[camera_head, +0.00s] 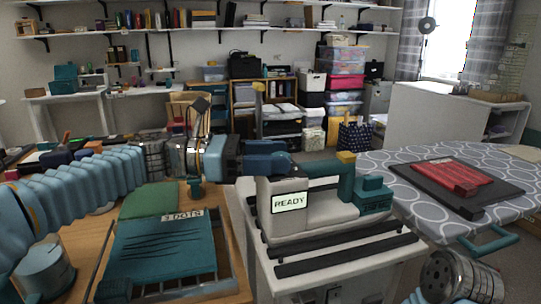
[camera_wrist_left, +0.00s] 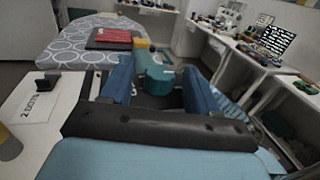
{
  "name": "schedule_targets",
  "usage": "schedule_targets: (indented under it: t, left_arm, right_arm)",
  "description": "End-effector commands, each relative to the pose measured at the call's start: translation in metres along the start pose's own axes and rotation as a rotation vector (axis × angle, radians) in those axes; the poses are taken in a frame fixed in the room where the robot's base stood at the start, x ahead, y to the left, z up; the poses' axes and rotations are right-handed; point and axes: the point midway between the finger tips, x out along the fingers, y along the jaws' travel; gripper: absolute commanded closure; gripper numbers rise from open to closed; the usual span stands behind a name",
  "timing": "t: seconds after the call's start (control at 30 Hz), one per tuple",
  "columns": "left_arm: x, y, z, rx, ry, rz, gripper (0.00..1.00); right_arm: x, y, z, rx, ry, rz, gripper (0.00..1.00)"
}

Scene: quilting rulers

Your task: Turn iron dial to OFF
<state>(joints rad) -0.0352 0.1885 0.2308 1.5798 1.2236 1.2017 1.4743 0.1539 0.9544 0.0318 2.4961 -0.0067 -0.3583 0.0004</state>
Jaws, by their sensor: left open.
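A teal iron-like body (camera_head: 366,195) with a yellow part (camera_head: 346,157) on top sits on a white station with a lit READY display (camera_head: 289,202). It also shows in the left wrist view (camera_wrist_left: 158,78), with the yellow part (camera_wrist_left: 141,43) behind it. I cannot clearly make out a dial or its marks. My left gripper (camera_head: 290,166) reaches in from the left above the station, to the left of the teal body. In the left wrist view its two blue fingers (camera_wrist_left: 160,88) are apart and empty, with the teal body ahead between them. My right gripper is out of view.
A patterned ironing board (camera_head: 395,170) stands at the right, with a red folded cloth (camera_head: 450,176) on a dark pad. A wooden table at the left holds a teal stack labelled 3 DOTS (camera_head: 160,250) and a green cloth (camera_head: 150,201). Dark rails (camera_head: 345,252) cross the station's front.

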Motion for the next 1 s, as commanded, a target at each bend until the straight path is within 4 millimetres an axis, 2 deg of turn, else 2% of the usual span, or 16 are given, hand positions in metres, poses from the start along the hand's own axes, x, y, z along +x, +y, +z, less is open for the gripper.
schedule_targets:
  t: [0.03,0.37,0.67,1.0]
  left_arm:
    - [0.000,0.000,0.000,0.000,0.000,0.000,0.44]
    - [-0.001,0.000,0.000,0.000,0.000,0.000,0.95]
    - [-0.001,-0.001,-0.001,0.001,0.000,0.036,0.96]
    - [0.000,-0.006,-0.002,0.003,0.000,0.251,0.96]
  right_arm:
    - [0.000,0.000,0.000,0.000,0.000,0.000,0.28]
    - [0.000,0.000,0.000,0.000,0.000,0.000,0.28]
    - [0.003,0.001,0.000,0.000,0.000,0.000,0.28]
    - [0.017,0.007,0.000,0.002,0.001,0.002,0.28]
